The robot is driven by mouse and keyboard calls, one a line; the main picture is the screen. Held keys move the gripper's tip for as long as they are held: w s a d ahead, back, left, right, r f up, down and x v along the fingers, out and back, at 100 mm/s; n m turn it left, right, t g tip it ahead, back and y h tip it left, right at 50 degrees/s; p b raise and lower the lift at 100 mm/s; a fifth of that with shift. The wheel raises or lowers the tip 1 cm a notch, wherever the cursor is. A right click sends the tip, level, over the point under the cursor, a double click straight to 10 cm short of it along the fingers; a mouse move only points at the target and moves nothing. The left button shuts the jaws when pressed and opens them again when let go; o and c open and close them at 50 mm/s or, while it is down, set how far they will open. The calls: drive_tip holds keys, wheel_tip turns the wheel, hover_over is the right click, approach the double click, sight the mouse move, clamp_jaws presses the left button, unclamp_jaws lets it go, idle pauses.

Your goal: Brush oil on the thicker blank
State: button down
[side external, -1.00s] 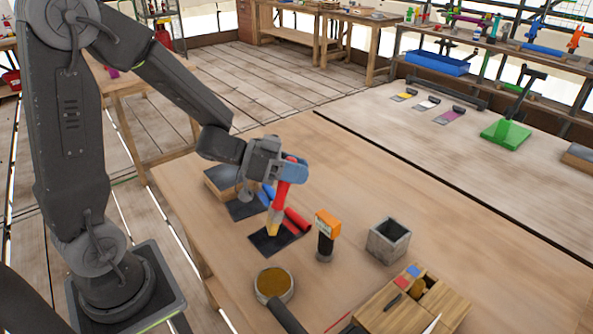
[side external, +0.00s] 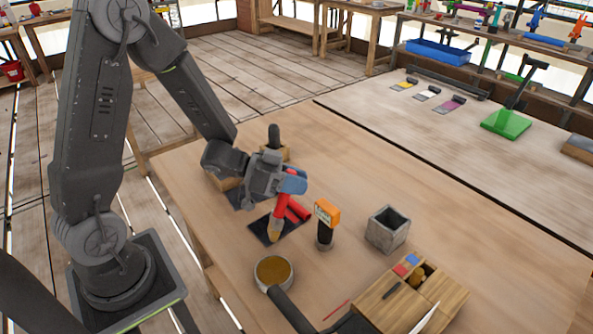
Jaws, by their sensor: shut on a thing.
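My gripper (side external: 288,186) is shut on a brush (side external: 281,208) with a red handle and pale yellowish bristles. The brush points down, slightly tilted, with its tip over or on a dark mat (side external: 262,228); contact is unclear. A red cylindrical blank (side external: 298,211) lies on that mat just right of the brush. The blue blank is hidden behind my gripper, so I cannot compare thicknesses. A round dish of amber oil (side external: 274,271) with a dark handle stands in front of the mat.
An orange-headed black tool (side external: 326,222) stands upright close to the brush's right. A grey square pot (side external: 387,229) and a wooden box (side external: 375,312) with compartments stand farther right. A dark knob (side external: 274,138) rises behind my gripper.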

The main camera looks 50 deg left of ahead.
drive_tip(key=a+f, duration=0.2)
drive_tip(key=a, duration=0.2)
drive_tip(key=shift+d+r, duration=0.65)
drive_tip(key=shift+r, duration=0.8)
drive_tip(key=shift+d+r, duration=0.7)
drive_tip(key=shift+r, duration=0.7)
drive_tip(key=shift+d+r, duration=0.65)
drive_tip(key=shift+r, duration=0.8)
